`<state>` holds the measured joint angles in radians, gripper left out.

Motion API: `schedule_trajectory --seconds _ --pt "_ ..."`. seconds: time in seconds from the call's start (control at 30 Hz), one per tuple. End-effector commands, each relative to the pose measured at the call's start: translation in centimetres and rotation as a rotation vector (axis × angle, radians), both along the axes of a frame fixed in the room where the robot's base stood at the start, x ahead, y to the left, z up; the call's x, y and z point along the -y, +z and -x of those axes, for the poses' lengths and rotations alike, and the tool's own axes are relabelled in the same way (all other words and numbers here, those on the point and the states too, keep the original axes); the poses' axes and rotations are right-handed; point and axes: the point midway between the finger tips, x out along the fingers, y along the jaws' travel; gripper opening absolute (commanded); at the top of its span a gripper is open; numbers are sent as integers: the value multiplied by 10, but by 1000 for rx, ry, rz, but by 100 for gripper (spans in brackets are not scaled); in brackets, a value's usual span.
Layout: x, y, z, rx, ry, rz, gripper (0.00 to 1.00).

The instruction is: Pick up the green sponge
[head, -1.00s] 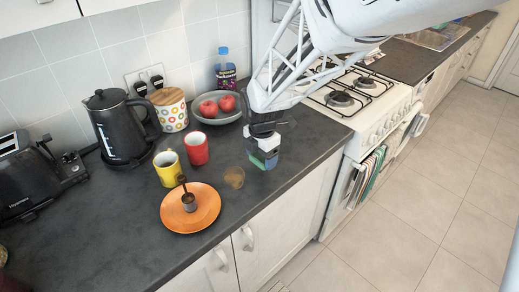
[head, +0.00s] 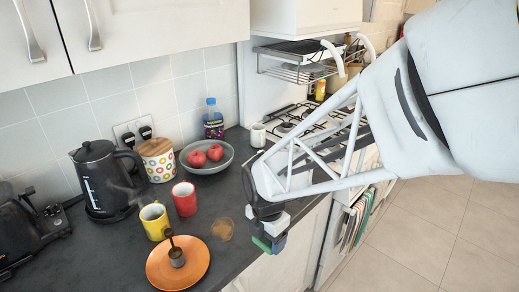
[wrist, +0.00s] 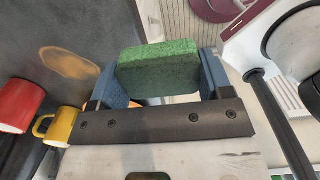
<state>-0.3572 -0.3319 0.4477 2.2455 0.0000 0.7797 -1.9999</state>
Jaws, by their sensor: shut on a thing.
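The green sponge (wrist: 158,66) is a rectangular block between the two blue fingers of my gripper (wrist: 160,82) in the wrist view. The fingers press on its two sides, so my gripper is shut on it. In the head view my gripper (head: 269,242) hangs at the front edge of the dark counter (head: 222,267). There the sponge is mostly hidden, with only a little green showing at the fingers. I cannot tell its exact height above the counter.
A bowl of red fruit (head: 207,167) and a kettle (head: 98,178) stand behind. Open floor (head: 440,235) lies to the right.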

Motion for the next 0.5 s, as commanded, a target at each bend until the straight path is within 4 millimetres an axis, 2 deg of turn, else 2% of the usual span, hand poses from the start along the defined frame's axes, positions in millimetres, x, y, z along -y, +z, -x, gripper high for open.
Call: schedule_trajectory --seconds 0.5 --pt "2 0 6 -1 0 1 48"
